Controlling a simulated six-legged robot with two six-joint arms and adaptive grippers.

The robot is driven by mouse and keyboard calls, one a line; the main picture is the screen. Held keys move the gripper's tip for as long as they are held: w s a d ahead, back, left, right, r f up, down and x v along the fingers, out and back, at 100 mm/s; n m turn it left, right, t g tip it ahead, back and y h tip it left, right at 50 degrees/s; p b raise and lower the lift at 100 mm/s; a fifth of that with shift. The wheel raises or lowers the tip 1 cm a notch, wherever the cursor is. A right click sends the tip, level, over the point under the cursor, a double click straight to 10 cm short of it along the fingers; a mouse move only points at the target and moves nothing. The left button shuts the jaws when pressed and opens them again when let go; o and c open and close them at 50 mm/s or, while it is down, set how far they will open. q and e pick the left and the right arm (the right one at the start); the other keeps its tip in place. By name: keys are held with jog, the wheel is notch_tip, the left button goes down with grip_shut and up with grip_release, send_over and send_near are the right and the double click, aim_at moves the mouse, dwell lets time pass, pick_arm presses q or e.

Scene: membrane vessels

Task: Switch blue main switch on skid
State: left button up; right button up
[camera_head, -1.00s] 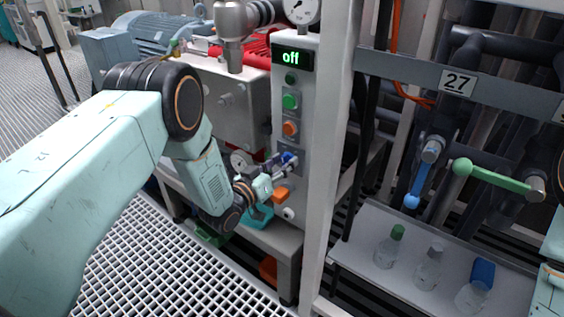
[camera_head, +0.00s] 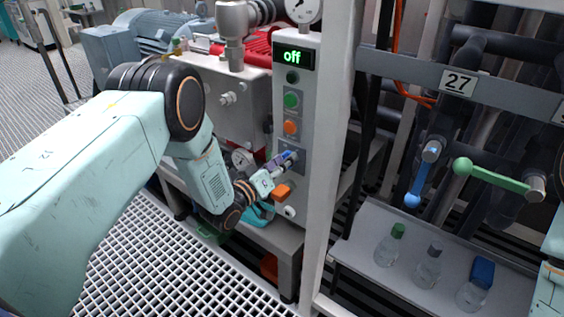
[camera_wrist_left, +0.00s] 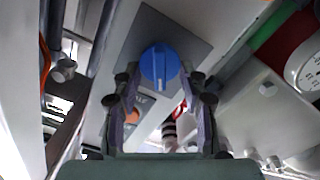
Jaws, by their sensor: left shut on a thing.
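The blue main switch (camera_head: 288,155) is a round knob on the front of the grey skid panel (camera_head: 318,130), low under a green and an orange button. My left gripper (camera_head: 279,163) is at the knob and shut on it. In the left wrist view, the blue knob (camera_wrist_left: 160,66) with its raised grip bar sits on a dark plate, between the fingers of my left gripper (camera_wrist_left: 161,88). My right gripper is out of view; only part of that arm shows at the right edge.
An orange knob (camera_head: 282,192) sits just below the gripper. A white frame post (camera_head: 334,150) stands close right of the panel. Farther right are a blue lever (camera_head: 417,185), a green lever (camera_head: 490,176) and a shelf (camera_head: 345,252) with three bottles. Grating covers the floor at left.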

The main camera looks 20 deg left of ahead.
pick_arm(q)
jog(key=o, duration=1.1)
jog(key=shift+o, duration=0.2)
jog(key=v, duration=1.2)
